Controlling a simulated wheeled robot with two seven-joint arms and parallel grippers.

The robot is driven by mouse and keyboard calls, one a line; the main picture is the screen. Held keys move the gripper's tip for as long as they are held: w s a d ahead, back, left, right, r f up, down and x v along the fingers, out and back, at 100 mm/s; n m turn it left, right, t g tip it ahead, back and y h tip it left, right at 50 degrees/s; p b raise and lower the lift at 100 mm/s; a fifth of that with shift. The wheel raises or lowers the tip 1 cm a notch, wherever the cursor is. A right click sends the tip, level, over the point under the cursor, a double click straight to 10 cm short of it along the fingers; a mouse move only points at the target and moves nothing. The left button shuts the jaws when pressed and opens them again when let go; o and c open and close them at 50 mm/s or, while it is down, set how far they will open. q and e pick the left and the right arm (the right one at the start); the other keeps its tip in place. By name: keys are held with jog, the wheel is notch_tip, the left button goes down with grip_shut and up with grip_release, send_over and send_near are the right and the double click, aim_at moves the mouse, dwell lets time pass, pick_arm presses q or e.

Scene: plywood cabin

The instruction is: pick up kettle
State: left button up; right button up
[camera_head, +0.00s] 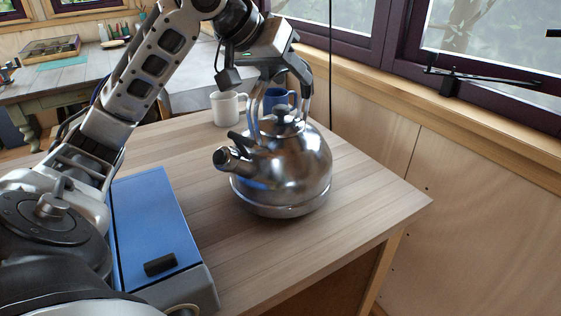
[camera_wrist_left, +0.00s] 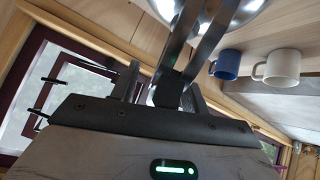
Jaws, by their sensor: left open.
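The shiny metal kettle (camera_head: 285,170) stands upright on the wooden table, with its dark-tipped spout toward the left front. Its body shows at the top edge of the left wrist view (camera_wrist_left: 240,8). My left gripper (camera_head: 278,76) is above the kettle, at the top of its raised handle. In the left wrist view the handle's metal straps run down to between the two dark, parted fingers (camera_wrist_left: 163,90). The jaws are open, with the handle between them. Whether a finger touches it I cannot tell. My right gripper is not in view.
A white mug (camera_head: 227,108) and a blue mug (camera_head: 277,100) stand behind the kettle. A blue box (camera_head: 155,220) lies at the left front. Bare tabletop (camera_head: 350,200) is free right of the kettle. A window wall (camera_head: 470,180) runs along the right.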

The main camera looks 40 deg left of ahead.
pick_arm(q)
grip_shut()
dwell(1.3)
jog(key=shift+a+r, duration=0.1)
jog(key=shift+r, duration=0.2)
